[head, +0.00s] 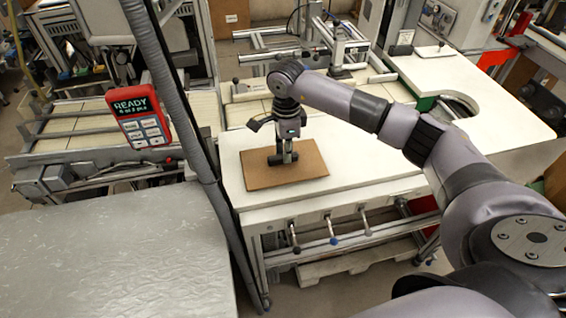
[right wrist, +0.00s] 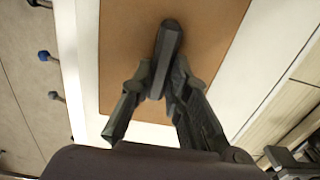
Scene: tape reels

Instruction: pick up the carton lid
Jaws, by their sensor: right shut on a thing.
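The carton lid (head: 262,179) is a flat brown board over the white worktop, with a dark bar-shaped grip on its top. It also fills the upper middle of the right wrist view (right wrist: 125,35). My right gripper (head: 287,152) points straight down over the lid's middle. In the right wrist view its fingers (right wrist: 158,88) are closed on both sides of the dark grip (right wrist: 167,45). The lid looks level; I cannot tell whether it touches the worktop. My left gripper is not in view.
The white worktop (head: 375,180) is bare to the lid's right. Several small levers (head: 331,230) hang along its front edge. A red handset reading READY (head: 141,115) hangs at the left. A grey surface (head: 115,255) lies front left. Metal rails (head: 260,60) stand behind.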

